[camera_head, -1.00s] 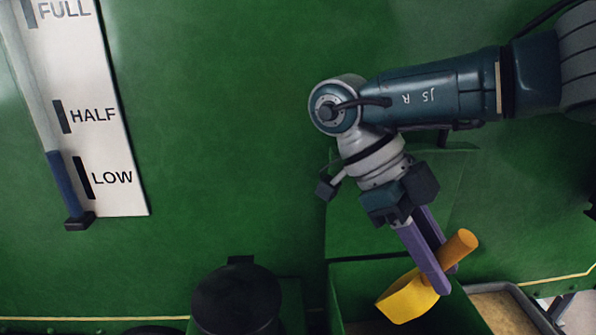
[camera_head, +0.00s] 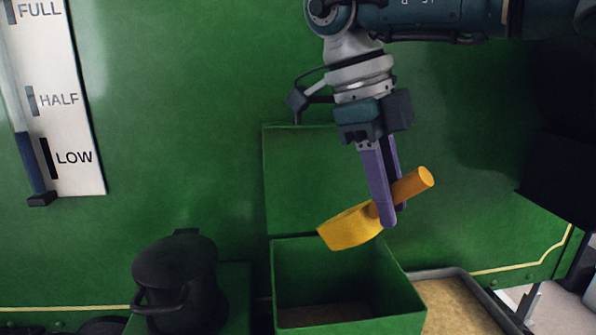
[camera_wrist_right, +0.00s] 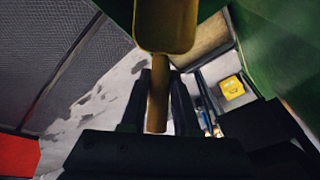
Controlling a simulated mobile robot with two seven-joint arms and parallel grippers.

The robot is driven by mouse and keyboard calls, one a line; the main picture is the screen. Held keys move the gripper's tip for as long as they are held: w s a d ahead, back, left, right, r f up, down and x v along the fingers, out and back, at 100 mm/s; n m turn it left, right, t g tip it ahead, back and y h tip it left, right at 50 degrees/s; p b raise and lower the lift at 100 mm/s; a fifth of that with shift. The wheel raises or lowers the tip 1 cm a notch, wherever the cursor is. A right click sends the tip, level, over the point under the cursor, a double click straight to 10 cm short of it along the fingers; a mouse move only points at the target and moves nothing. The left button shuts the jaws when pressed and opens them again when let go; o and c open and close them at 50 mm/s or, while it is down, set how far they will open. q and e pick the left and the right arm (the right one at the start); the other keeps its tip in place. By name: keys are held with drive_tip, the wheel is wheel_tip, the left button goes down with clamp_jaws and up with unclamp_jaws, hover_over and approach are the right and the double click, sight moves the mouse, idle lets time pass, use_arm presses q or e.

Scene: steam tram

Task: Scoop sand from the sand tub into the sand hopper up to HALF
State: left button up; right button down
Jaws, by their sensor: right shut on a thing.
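My right gripper (camera_head: 388,218) is shut on the orange handle of the yellow scoop (camera_head: 350,228). The scoop is held above the open green sand hopper (camera_head: 405,305), tilted with its bowl to the lower left and its handle to the upper right. It also shows in the right wrist view (camera_wrist_right: 165,25). I cannot tell whether sand is in the bowl. A sandy layer shows low inside the hopper. The grey-rimmed sand tub (camera_head: 455,310) with sand stands right of it. The gauge (camera_head: 55,120) shows its blue column (camera_head: 30,160) ending between LOW and HALF. My left gripper is out of view.
The hopper's raised green lid (camera_head: 315,180) stands behind its opening, close to the gripper. A black lidded can (camera_head: 178,285) with a handle stands left of the hopper. A green wall is behind everything.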

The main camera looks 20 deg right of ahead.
drive_tip(key=p, duration=0.1)
drive_tip(key=s+t+p, duration=0.1)
drive_tip(key=shift+s+d+r+y+p, duration=0.1)
drive_tip(key=shift+d+r+y+p, duration=0.2)
drive_tip(key=shift+d+p, duration=0.1)
drive_tip(key=shift+s+t+p, duration=0.2)
drive_tip(key=shift+t+p, duration=0.15)
drive_tip(key=shift+t, duration=0.15)
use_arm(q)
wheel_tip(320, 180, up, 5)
use_arm(e)
drive_tip(key=shift+s+d+t+y+p, duration=0.3)
drive_tip(key=shift+s+t+y, duration=0.15)
drive_tip(key=shift+t, duration=0.25)
use_arm(q)
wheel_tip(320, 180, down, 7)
drive_tip(key=b, duration=0.7)
use_arm(e)
drive_tip(key=shift+s+d+f+m+t+y, duration=0.1)
drive_tip(key=shift+s+f+m+t+y, duration=0.25)
drive_tip(key=shift+t, duration=0.55)
drive_tip(key=shift+s+d+f+m+t+y, duration=0.1)
drive_tip(key=shift+s+t+y, duration=0.3)
drive_tip(key=shift+t, duration=0.5)
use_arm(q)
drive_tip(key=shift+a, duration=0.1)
